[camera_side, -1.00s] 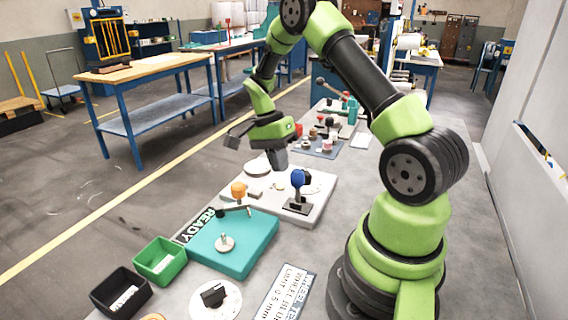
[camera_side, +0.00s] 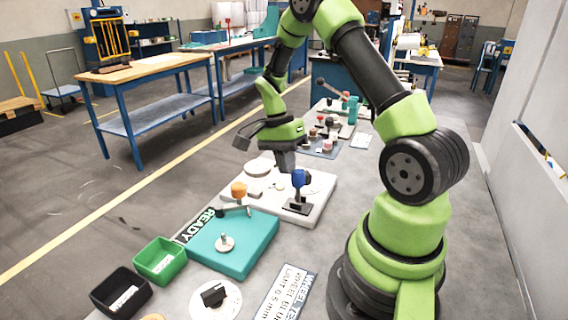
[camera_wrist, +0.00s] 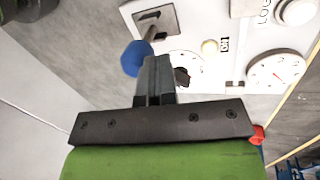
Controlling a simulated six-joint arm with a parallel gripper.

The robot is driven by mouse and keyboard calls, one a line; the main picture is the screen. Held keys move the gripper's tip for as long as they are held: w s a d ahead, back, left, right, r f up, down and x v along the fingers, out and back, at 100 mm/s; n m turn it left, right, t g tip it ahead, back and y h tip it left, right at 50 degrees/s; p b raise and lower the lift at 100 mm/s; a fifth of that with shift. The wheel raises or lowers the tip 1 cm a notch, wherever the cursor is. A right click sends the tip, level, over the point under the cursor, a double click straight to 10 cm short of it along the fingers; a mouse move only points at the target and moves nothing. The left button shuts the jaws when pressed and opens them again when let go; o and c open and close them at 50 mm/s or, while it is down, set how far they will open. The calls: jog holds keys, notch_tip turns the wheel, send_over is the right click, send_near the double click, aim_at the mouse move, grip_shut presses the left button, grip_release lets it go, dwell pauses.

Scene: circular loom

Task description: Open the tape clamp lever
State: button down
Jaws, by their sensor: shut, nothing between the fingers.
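A lever with a blue knob (camera_side: 299,178) stands upright on a dark base on the white panel (camera_side: 318,205). No label shows whether it is the tape clamp lever. In the wrist view its blue knob (camera_wrist: 136,58) is on a short rod from a metal bracket (camera_wrist: 156,19). My gripper (camera_side: 285,168) is shut and empty, pointing down over the far part of the panel, behind the lever in the side view. In the wrist view my fingertips (camera_wrist: 157,62) appear just right of the blue knob; whether they touch it I cannot tell.
A teal block (camera_side: 235,246) with an orange-knobbed lever (camera_side: 238,189) stands nearer the side camera. The panel carries a round dial (camera_wrist: 276,71) and a pale button (camera_wrist: 209,47). A green bin (camera_side: 160,262) and a black bin (camera_side: 121,293) stand at front left.

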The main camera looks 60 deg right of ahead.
jog(key=shift+s, duration=0.15)
jog(key=shift+s+r+t, duration=0.25)
jog(key=shift+s+t, duration=0.75)
jog(key=shift+t, duration=0.1)
jog(key=shift+s, duration=1.1)
jog(key=shift+s, duration=0.15)
